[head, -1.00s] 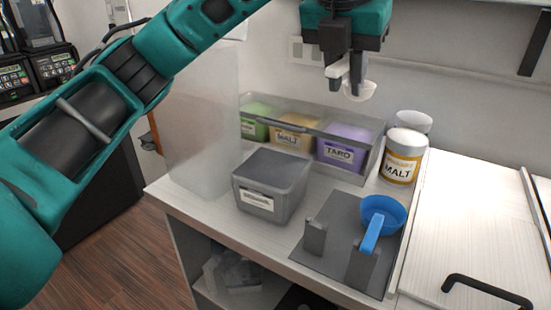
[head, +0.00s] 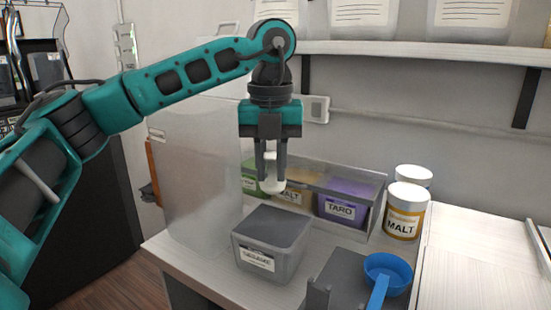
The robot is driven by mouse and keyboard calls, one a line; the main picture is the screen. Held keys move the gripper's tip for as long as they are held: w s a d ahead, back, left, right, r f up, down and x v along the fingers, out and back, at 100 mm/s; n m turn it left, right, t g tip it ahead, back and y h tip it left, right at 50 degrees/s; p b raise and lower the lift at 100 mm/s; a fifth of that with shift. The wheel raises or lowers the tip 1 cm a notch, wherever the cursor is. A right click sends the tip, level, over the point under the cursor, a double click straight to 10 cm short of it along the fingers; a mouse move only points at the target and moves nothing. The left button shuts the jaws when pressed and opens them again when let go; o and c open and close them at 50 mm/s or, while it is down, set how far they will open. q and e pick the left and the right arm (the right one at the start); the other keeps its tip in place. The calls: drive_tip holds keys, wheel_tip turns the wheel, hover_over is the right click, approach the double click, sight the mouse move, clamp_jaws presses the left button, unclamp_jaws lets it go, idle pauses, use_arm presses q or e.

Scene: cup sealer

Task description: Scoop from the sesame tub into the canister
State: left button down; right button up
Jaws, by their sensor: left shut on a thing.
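The sesame tub (head: 256,258) is a grey see-through square tub with a white label, near the counter's front edge. Its top is flat dark grey; I cannot tell if that is a lid or the contents. I cannot tell which is the task's canister. My right gripper is not in view.
A clear bin (head: 352,206) with green, MALT and purple TARO tubs stands behind the sesame tub. A tall translucent container (head: 195,190) is at its left. A blue scoop (head: 388,270) rests on a grey stand (head: 340,280) in front. A shelf (head: 430,53) runs above.

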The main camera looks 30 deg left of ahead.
use_arm(q)
drive_tip(key=shift+f, duration=0.6)
wheel_tip(320, 180, down, 10)
drive_tip(key=b, duration=0.7)
drive_tip(key=shift+f+b, duration=0.15)
drive_tip(key=shift+b, duration=0.15)
idle(1.0)
